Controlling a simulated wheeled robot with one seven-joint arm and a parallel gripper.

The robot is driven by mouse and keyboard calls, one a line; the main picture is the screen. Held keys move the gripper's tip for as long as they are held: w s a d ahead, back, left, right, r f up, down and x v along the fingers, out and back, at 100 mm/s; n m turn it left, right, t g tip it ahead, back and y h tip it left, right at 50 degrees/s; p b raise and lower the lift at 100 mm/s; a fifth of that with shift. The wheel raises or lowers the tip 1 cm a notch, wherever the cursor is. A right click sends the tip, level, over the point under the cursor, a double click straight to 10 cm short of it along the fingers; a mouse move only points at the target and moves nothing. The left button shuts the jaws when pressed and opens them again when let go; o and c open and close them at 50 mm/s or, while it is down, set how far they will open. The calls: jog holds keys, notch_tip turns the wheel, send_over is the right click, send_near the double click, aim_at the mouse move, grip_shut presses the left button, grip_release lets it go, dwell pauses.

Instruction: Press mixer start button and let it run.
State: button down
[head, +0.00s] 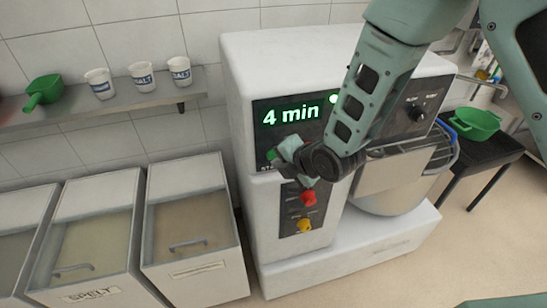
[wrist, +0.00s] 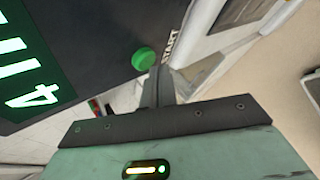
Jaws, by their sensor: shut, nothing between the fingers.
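The white mixer (head: 290,50) stands in the middle of the head view. Its dark panel shows a lit green "4 min" display (head: 291,116), and a green lamp glows beside it. The green start button (head: 272,155) is at the panel's lower left, partly covered by my gripper (head: 282,153). In the wrist view the green button (wrist: 143,59) sits beside the word START. My gripper (wrist: 158,72) is shut and empty, its tips right at the button's edge. I cannot tell whether they touch it. The mixer bowl (head: 390,200) is partly behind my arm.
Flour bins (head: 195,270) stand at left, under a shelf (head: 130,112) with cups and a green scoop.

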jog(key=shift+s, duration=0.25)
jog(key=s, duration=0.1)
jog(key=s+d+b, duration=0.1)
jog(key=s, duration=0.3)
jog(key=shift+d+b, duration=0.25)
jog(key=shift+b, duration=0.05)
dwell(0.7)
jog(key=s+d+r+m+g+h+b, duration=0.2)
jog(key=s+d+m, duration=0.1)
jog(key=s+m, duration=0.3)
jog(key=s+d+r+m+g+h+b, duration=0.1)
jog(key=s+d+r+m+g+b, duration=0.1)
jog(key=s+m, duration=0.5)
jog(key=s+d+r+m+g+h+b, duration=0.2)
jog(key=s+d+m+g, duration=0.1)
jog(key=s+d+m, duration=0.2)
jog(key=s+m, duration=0.2)
jog(key=s, duration=0.2)
jog(key=shift+s+d+r+g+h+b, duration=0.15)
jog(key=shift+d+r+g+h+b, duration=0.1)
jog(key=shift+d+g+h+b, duration=0.1)
dwell(3.7)
